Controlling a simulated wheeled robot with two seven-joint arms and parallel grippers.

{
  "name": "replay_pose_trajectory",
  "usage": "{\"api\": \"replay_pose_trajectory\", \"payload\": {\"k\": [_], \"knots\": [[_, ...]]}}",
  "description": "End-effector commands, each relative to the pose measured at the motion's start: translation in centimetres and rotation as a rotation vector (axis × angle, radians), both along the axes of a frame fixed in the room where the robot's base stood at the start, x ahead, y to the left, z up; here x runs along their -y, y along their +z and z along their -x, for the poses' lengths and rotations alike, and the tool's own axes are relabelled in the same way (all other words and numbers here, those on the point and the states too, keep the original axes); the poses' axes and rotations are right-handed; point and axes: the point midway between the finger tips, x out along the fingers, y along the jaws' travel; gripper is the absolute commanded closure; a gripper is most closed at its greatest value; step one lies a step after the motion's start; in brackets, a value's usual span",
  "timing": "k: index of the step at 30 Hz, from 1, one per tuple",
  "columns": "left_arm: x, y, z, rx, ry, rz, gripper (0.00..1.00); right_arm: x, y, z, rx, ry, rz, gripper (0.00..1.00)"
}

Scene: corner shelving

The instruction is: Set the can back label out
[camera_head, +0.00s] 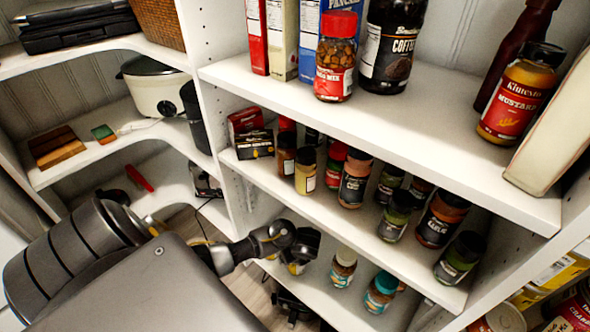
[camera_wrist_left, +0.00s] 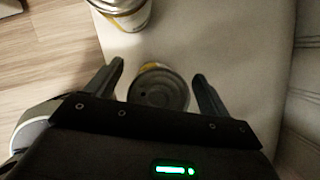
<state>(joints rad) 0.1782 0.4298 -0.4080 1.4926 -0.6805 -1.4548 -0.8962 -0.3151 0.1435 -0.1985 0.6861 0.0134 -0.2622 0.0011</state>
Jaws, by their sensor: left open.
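A can (camera_wrist_left: 160,92) with a dark grey lid and a trace of yellow label stands upright on a pale shelf (camera_wrist_left: 225,40) in the left wrist view. My left gripper (camera_wrist_left: 158,72) is open, with one finger on each side of this can. I cannot tell whether the fingers touch it. Its lower side is hidden by my gripper. A second can (camera_wrist_left: 124,14), with a yellow and white label, stands farther ahead, cut off at the top edge. In the head view my left gripper (camera_head: 297,246) is low beside the shelves. My right gripper does not show.
The middle shelf (camera_head: 325,205) holds several spice jars. The top shelf (camera_head: 400,115) carries a mustard bottle (camera_head: 517,95) and a red-capped jar (camera_head: 336,55). Wood floor (camera_wrist_left: 45,65) shows beside the pale shelf.

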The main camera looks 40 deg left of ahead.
Motion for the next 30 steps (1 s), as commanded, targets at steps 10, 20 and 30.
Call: {"api": "replay_pose_trajectory", "payload": {"k": [10,20,30], "knots": [[1.8,5.0,0.7,0.002,0.001,0.004,0.19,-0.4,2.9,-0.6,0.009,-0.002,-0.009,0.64],[3.6,9.5,1.4,0.001,-0.001,0.002,0.19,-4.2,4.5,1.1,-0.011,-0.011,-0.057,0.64],[3.7,10.0,1.6,0.0,0.0,0.0,0.19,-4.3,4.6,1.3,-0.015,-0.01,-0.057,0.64]]}}
